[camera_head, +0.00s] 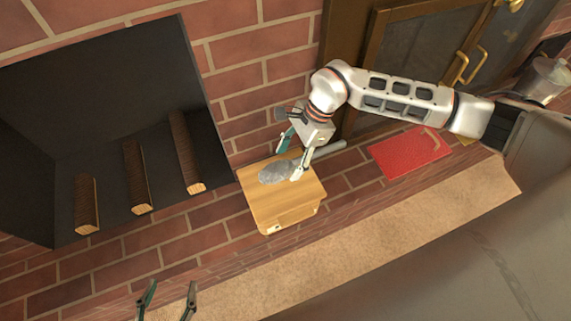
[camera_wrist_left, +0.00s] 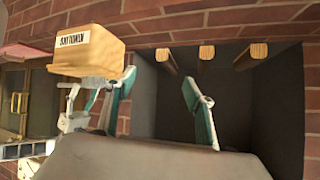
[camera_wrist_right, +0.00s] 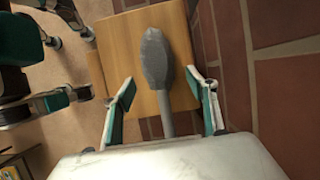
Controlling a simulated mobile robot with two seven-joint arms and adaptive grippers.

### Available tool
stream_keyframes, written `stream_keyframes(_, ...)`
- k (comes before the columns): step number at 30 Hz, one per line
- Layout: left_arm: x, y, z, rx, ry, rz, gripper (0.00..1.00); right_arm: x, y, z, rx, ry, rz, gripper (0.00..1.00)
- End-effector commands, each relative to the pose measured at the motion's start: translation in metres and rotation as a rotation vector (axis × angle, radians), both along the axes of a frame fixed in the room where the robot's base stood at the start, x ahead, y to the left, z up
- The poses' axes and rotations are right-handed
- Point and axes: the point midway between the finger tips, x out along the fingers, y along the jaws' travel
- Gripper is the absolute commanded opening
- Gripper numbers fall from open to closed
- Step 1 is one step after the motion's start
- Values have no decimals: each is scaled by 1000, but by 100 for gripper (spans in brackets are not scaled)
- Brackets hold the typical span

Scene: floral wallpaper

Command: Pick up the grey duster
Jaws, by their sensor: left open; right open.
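The grey duster (camera_head: 276,173) lies on top of a wooden box (camera_head: 266,207), its light grey handle (camera_head: 330,149) sticking out past the box to the right. My right gripper (camera_head: 291,155) is open over the duster, near where head and handle meet. In the right wrist view the duster head (camera_wrist_right: 155,58) is ahead of the fingers, and the handle (camera_wrist_right: 166,112) runs between the two open fingers (camera_wrist_right: 166,95); whether they touch it I cannot tell. My left gripper (camera_head: 168,296) is open and empty at the bottom left, away from the duster.
A dark fireplace recess (camera_head: 95,90) with three logs (camera_head: 136,176) is at the left. A red item (camera_head: 409,153) lies on the brick ledge right of the box. A brown cabinet with glass doors (camera_head: 420,55) and a metal pot (camera_head: 541,78) are further right.

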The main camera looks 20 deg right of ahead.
Motion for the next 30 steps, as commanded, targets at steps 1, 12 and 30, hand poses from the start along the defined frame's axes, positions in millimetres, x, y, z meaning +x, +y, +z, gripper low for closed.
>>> stream_keyframes(1, -1, -4, -3, -12, 4, -2, 54, -4, 4, -16, 3, 13, 1, 57)
stream_keyframes(12, 10, -12, 14, -42, -36, 1, 54, -1, 9, -22, 0, 1, -1, 52)
stream_keyframes(30, 10, -9, 13, -31, -32, 3, 54, 1, 9, -9, 0, -4, 0, 10)
